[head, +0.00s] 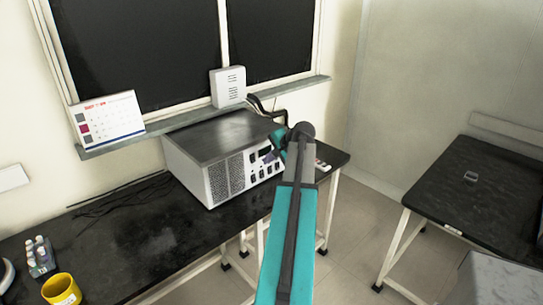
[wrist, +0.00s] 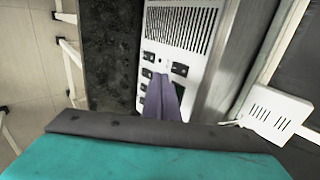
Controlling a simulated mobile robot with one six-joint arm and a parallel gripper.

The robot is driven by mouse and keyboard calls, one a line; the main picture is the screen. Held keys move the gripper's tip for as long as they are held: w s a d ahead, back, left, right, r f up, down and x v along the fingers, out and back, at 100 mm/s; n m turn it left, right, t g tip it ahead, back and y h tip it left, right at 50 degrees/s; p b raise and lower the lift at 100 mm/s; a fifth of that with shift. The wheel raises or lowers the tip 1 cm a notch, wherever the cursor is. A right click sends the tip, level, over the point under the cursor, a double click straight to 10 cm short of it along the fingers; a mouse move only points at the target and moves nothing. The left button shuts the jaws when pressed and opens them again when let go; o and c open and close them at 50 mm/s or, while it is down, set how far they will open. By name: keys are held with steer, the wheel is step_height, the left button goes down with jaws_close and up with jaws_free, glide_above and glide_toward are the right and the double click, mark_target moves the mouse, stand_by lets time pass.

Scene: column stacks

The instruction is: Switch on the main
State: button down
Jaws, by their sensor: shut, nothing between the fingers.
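A grey box-shaped instrument (head: 205,150) with a dark top stands on the black bench. Its pale front panel (head: 221,181) has a vent grille and several small black switches and sockets. In the wrist view the panel (wrist: 180,55) shows the grille above and black switches (wrist: 148,56) in columns below it. My gripper (wrist: 160,78) is shut and empty, its purple-grey fingers pointing at the panel among the switches. They hide part of the panel's lower area. I cannot tell whether the tips touch it. Switch labels and positions are too small to read.
A white vented box (head: 228,86) and a calendar (head: 107,118) stand on the window sill. A yellow mug (head: 62,290) and a rack of bottles (head: 40,257) are at the bench's left end. Black cables (head: 120,200) lie left of the instrument. Another black table (head: 480,195) is at right.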

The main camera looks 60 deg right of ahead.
mark_target(253, 162)
steer(key=w+f, duration=0.1)
steer(key=w, duration=0.1)
steer(key=w+d+f+p, duration=0.1)
steer(key=w, duration=0.1)
steer(key=w+d+f+p, duration=0.1)
steer(key=w, duration=0.1)
steer(key=shift+w, duration=0.1)
stand_by(0.5)
steer(key=shift+w+a+f, duration=0.15)
steer(key=shift+w, duration=0.1)
steer(key=shift+s+d, duration=0.15)
steer(key=shift+d, duration=0.05)
steer(key=shift+r, duration=0.2)
